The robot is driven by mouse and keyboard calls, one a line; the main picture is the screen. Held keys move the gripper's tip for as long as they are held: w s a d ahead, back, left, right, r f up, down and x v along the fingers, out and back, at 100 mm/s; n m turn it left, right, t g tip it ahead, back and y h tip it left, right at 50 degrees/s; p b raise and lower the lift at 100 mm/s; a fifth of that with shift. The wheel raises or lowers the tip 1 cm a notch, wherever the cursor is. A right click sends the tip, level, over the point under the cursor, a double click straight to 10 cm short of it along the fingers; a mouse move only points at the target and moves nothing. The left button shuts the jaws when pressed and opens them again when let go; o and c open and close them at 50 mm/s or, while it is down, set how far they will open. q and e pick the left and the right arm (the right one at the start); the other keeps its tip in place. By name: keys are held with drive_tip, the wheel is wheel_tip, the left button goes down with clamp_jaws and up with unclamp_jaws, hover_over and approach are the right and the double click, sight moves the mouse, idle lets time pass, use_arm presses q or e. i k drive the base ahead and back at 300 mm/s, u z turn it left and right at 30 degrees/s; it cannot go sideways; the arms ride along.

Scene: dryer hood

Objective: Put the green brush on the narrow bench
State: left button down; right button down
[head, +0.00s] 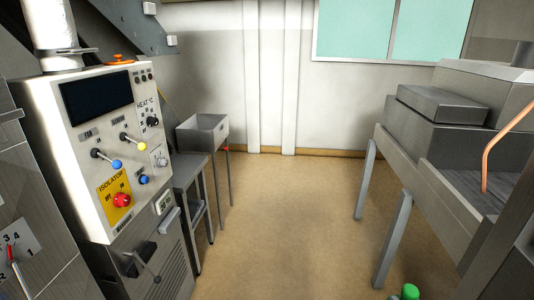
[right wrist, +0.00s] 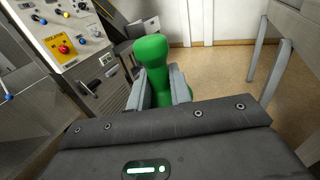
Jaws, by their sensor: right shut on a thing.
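The green brush (right wrist: 150,52) is upright between the two fingers of my right gripper (right wrist: 160,90) in the right wrist view, and the gripper is shut on it. Its rounded top stands above the fingers. Only a small part of the green brush (head: 410,291) shows at the bottom edge of the head view, right of the middle, over the floor. A narrow grey bench (head: 187,170) with thin legs stands beside the control cabinet in the head view, left of and beyond the brush. My left gripper is not in view.
The control cabinet (head: 105,150) with knobs and levers stands at the left. A grey sink-like basin (head: 203,133) on legs is beyond the bench. A long metal table (head: 425,185) with grey boxes is at the right. The brown floor (head: 285,220) between them is clear.

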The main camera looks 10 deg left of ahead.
sight(179, 169)
drive_tip(key=i, duration=1.55)
drive_tip(key=z, duration=1.55)
drive_tip(key=i, duration=0.25)
drive_tip(key=u, duration=1.75)
drive_tip(key=i, duration=0.3)
drive_tip(key=u, duration=2.4)
